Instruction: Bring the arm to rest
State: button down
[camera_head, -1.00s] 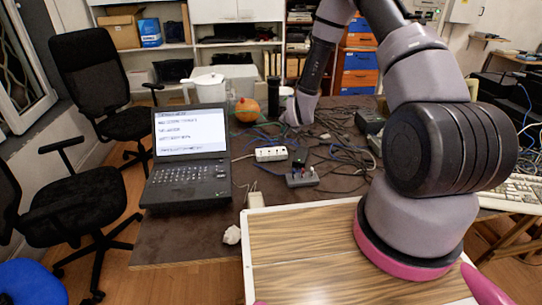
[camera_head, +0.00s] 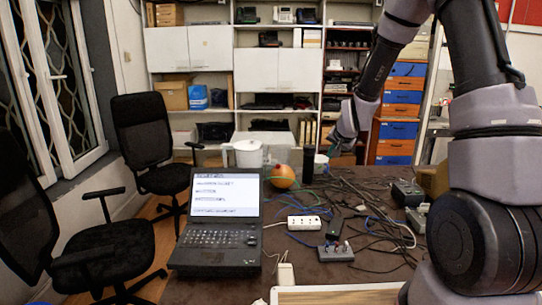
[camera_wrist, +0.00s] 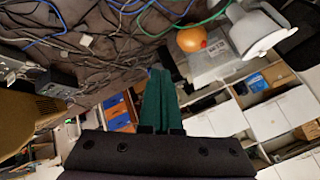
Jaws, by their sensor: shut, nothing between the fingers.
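My arm (camera_head: 480,130) rises at the right of the head view, bends above the top edge and comes down over the back of the table. Its wrist end (camera_head: 345,125) is near the rear table edge, in front of the shelves. In the wrist view my gripper (camera_wrist: 158,98) shows two teal fingers lying together, shut with nothing between them. The fingertips are too small to make out in the head view.
The dark table (camera_head: 330,273) holds a laptop (camera_head: 220,225), a white power strip (camera_head: 304,223), tangled cables, an orange round object (camera_head: 283,176) and a white jug (camera_head: 247,153). Shelves (camera_head: 190,50) stand behind. Black chairs (camera_head: 145,140) are at the left.

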jog(key=w+d+r+v, duration=0.1)
jog(key=w+r+v, duration=0.1)
jog(key=v, duration=1.2)
jog(key=s+r, duration=0.3)
jog(key=s, duration=0.5)
jog(key=s+d+r+n+g, duration=0.1)
jog(key=s+r, duration=0.3)
jog(key=s, duration=0.5)
jog(key=s+r+n+y, duration=0.1)
jog(key=s+r, duration=0.3)
jog(key=s, duration=0.4)
jog(key=shift+s+r, duration=0.25)
jog(key=shift+s, duration=0.05)
